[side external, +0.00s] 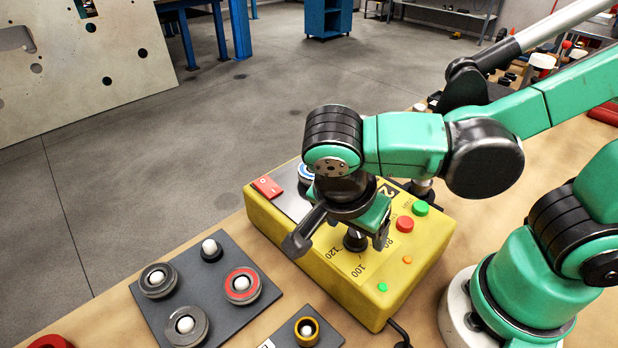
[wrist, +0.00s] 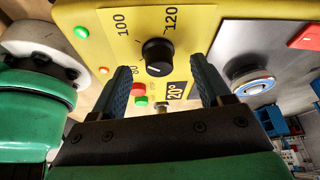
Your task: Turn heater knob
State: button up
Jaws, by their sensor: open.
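The heater is a yellow box (side external: 340,285) on the bench, with a black knob (side external: 355,240) on its dial face marked 80, 100 and 120. My gripper (wrist: 160,78) is open, with one blue-grey finger on each side. In the side view my gripper (side external: 345,243) hangs over the box, partly covering the dial. I cannot tell whether the fingers touch the panel; they appear apart from the knob.
A red rocker switch (side external: 267,187), a red button (side external: 404,224) and a green button (side external: 420,208) share the box top. A grey board (side external: 210,328) with several rings on pegs lies to the left. A cable (side external: 402,334) leaves the box's front right.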

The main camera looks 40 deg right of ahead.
aim_at(345, 256)
jog(key=shift+v, duration=2.25)
